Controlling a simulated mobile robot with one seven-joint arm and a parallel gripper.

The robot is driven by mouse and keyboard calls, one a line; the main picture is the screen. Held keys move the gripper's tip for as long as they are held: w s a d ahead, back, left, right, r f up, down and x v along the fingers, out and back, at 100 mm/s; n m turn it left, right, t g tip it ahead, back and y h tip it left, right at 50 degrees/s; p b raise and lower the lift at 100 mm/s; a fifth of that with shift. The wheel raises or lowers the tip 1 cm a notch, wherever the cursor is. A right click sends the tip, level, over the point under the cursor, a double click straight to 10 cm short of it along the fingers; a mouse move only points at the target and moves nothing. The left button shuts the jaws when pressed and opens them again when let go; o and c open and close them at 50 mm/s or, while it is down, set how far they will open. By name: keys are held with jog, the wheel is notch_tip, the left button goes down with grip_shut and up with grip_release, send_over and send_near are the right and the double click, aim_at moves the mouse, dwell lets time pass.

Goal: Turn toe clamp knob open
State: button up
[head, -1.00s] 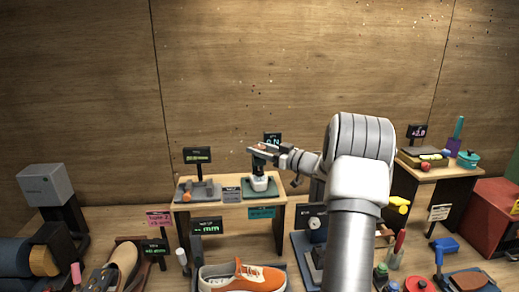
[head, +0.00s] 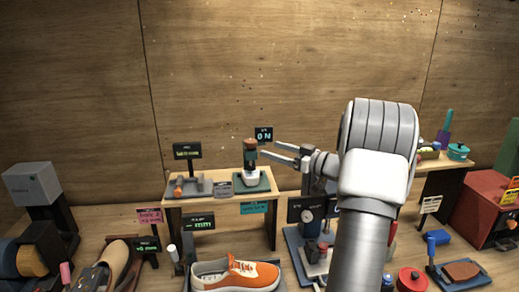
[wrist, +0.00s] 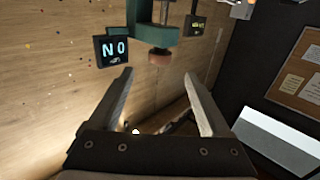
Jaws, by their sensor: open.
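The toe clamp (head: 250,158) is a teal stand on the small wooden shelf, with a brown-orange knob (head: 250,142) on top. A whitish piece sits low in the clamp on a green base (head: 262,185). My gripper (head: 268,148) is open and empty, to the right of the knob and apart from it, with its fingers pointing left. In the wrist view, the picture is upside down: the knob (wrist: 160,57) hangs from the teal clamp arm (wrist: 152,32), just beyond the spread fingertips (wrist: 160,78). A display (head: 264,134) behind the clamp reads ON.
A grey fixture (head: 195,187) and a dark display (head: 187,151) stand left of the clamp on the shelf (head: 225,205). An orange sneaker (head: 245,275) lies in front below. A dial device (head: 306,212) stands to the right.

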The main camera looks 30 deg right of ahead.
jog(key=v, duration=0.8)
jog(key=shift+b, duration=0.45)
jog(key=shift+w, duration=0.1)
